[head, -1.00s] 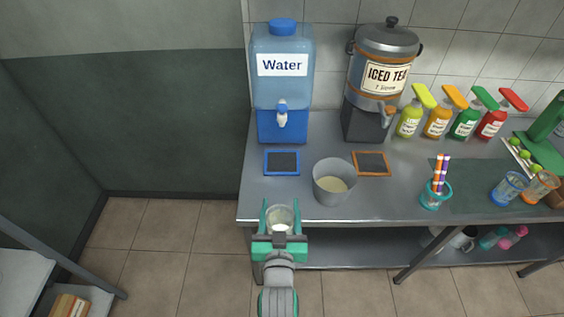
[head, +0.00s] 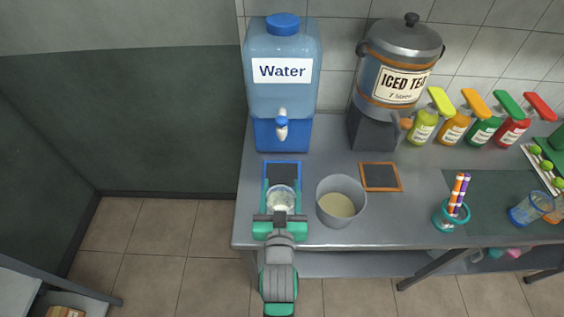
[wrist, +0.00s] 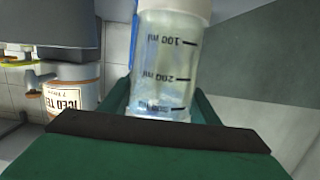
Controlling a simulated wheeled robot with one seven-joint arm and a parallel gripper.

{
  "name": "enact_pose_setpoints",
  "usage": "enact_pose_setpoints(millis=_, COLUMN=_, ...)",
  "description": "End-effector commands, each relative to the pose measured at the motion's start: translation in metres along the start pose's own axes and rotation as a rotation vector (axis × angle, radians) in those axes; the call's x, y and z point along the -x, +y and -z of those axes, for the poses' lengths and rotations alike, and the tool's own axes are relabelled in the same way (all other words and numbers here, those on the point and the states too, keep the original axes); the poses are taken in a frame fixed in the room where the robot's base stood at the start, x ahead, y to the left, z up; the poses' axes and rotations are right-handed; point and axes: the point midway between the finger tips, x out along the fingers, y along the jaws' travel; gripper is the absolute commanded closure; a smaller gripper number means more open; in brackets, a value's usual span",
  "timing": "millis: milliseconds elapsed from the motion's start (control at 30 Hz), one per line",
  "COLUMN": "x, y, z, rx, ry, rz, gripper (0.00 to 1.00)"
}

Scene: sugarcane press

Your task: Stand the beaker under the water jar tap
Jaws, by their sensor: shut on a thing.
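The water jar (head: 281,95) is a blue-tinted dispenser with a "Water" label at the back left of the counter. Its white tap (head: 281,123) points forward above a blue-framed dark mat (head: 283,169). My gripper (head: 281,197) is shut on the beaker (head: 281,202), a clear vessel with ml marks, in front of the tap and over the mat's near part. In the wrist view the beaker (wrist: 170,75) sits between the green fingers, with its marks upside down in the picture. I cannot tell whether its base touches the counter.
A grey pot (head: 341,201) with pale contents stands just right of my gripper. An iced tea urn (head: 398,75), an orange-framed mat (head: 381,177), several pump bottles (head: 455,126) and a teal cup (head: 452,214) stand further right. The counter's left edge is close.

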Motion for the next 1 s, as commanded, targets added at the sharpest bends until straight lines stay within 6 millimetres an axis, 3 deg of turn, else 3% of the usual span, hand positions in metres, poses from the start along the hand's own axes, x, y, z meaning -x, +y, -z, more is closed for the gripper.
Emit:
enact_pose_setpoints(millis=167, x=-0.023, y=0.000, z=0.005, rx=0.000, ry=0.004, rz=0.000, gripper=0.70)
enact_pose_setpoints(millis=800, x=-0.155, y=0.000, z=0.025, rx=0.000, ry=0.002, rz=0.000, gripper=0.70)
enact_pose_setpoints(millis=1000, x=-0.175, y=0.000, z=0.027, rx=0.000, ry=0.001, rz=0.000, gripper=0.70)
